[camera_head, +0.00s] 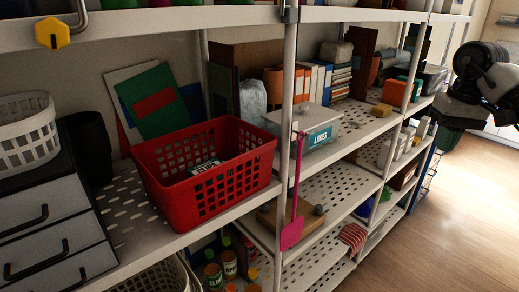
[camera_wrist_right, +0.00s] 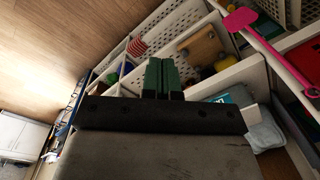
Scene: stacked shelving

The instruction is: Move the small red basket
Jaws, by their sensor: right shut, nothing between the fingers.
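The red basket (camera_head: 205,170) is a plastic basket with slotted sides. It stands upright on the middle shelf at centre-left in the head view, with a small dark green and white item (camera_head: 205,167) inside. My right gripper is at the right edge of the head view, well away from the basket, beyond the shelf fronts. In the right wrist view its green fingers (camera_wrist_right: 162,78) are together and hold nothing. A red surface at the right edge of that view may be the basket; I cannot tell. My left gripper is not in view.
A clear box with a teal label (camera_head: 318,137) stands right of the basket. A pink fly swatter (camera_head: 293,205) hangs by the shelf post. Grey drawers (camera_head: 45,225) and a white basket (camera_head: 25,130) are at left. The wooden floor (camera_head: 440,220) at right is clear.

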